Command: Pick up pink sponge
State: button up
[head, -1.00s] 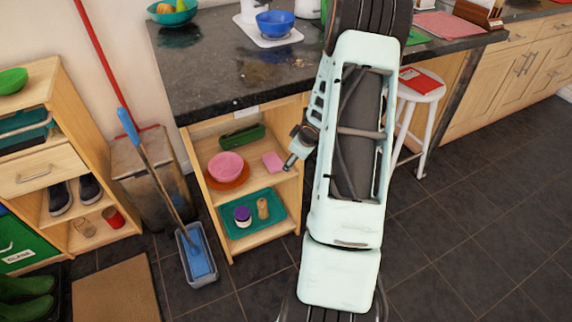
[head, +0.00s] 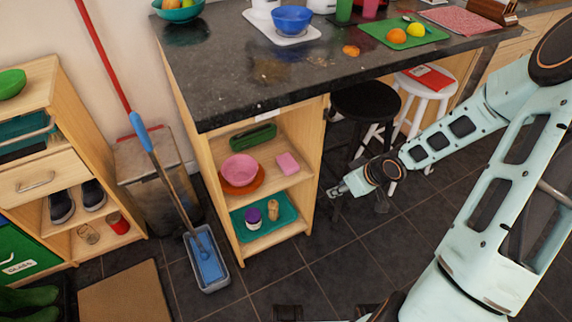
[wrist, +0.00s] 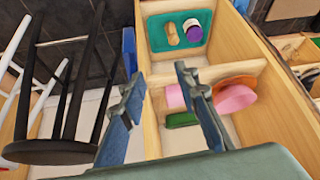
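The pink sponge (head: 287,163) lies on the upper shelf of the open wooden unit (head: 319,150) under the counter, right of a pink bowl (head: 239,168). In the wrist view the sponge (wrist: 174,97) shows partly, beside the right finger and left of the bowl (wrist: 235,98). My gripper (head: 338,190) is outside the unit, to the right of its right side panel and apart from the sponge. In the wrist view my gripper (wrist: 158,80) has its two fingers spread with nothing held between them.
A green tray-like item (head: 253,136) lies behind the bowl. The lower shelf holds a teal tray (head: 284,234) with a purple-lidded jar (head: 253,217) and a brown item (head: 273,209). A black stool (head: 365,101) stands close behind my gripper. The dark counter (head: 240,80) overhangs the shelves.

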aim_at(288, 163)
jog(key=j+z, duration=0.15)
jog(key=j, duration=0.2)
jog(key=i+j+z, duration=0.15)
jog(key=j, duration=0.2)
jog(key=i+j, duration=0.3)
jog(key=j, duration=0.1)
